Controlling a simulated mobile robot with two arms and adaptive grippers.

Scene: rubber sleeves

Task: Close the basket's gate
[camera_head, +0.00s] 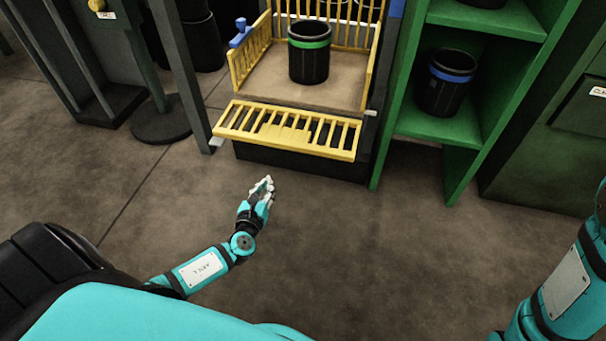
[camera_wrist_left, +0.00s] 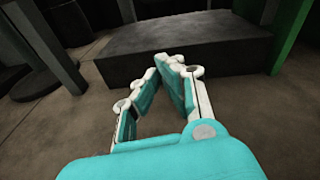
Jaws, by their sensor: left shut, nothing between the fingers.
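The basket is a yellow barred cage (camera_head: 250,57) with a tan floor. Its yellow barred gate (camera_head: 288,129) is folded down and open, sticking out toward me from the basket's front edge. A black sleeve with a green band (camera_head: 309,52) stands upright on the basket floor. My left gripper (camera_head: 265,184) is below and in front of the gate, apart from it, with its fingers shut and empty. In the left wrist view the gripper (camera_wrist_left: 168,62) points at the dark base (camera_wrist_left: 185,50) under the basket; the gate is not visible there. My right gripper is out of view.
A green shelf (camera_head: 440,128) stands right of the basket, holding a black sleeve with a blue band (camera_head: 447,82). A grey post (camera_head: 183,75) stands at the left, near a round dark base (camera_head: 162,122). The floor in front is clear.

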